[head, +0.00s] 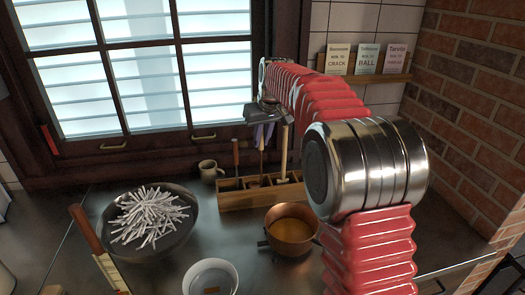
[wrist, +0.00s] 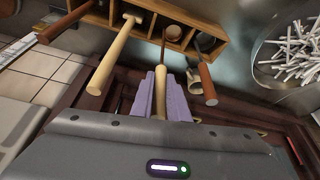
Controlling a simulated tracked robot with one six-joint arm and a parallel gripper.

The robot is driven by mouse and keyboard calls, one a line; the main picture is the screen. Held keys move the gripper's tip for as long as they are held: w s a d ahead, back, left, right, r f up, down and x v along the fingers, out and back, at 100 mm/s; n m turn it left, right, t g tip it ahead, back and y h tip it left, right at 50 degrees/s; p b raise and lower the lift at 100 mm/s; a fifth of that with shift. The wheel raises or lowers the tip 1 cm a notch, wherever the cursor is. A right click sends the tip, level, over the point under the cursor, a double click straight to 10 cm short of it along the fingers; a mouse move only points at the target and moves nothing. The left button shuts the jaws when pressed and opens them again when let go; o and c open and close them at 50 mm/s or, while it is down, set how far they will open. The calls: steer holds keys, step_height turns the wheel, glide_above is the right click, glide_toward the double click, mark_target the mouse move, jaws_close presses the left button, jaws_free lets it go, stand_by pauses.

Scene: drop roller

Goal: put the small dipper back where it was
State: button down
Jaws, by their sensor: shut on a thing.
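My gripper (head: 264,134) is at the back of the counter, above the wooden rack (head: 232,202). Its purple fingers (wrist: 162,100) are shut on the pale wooden handle of the small dipper (wrist: 160,88). The dipper hangs below the fingers, and its thin dark stem also shows in the head view (head: 261,166). In the wrist view its lower end lines up with a middle compartment of the rack (wrist: 143,14). I cannot tell whether that end is inside the compartment or just above it.
A pale wooden-handled tool (head: 284,152) and a red-brown-handled one (head: 236,154) stand in the rack on either side, close to my fingers. A mug (head: 209,171), copper pot (head: 291,228), white bowl (head: 210,279) and pan of white sticks (head: 121,238) are nearby. The window is behind.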

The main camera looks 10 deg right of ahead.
mark_target(262, 148)
steer(key=shift+f, duration=2.15)
steer(key=c, duration=1.7)
jaws_free()
steer(key=shift+f, duration=0.15)
steer(key=v, duration=1.3)
steer(key=shift+w+d+r, duration=0.25)
steer(key=shift+d+r, duration=0.05)
steer(key=shift+r, duration=0.2)
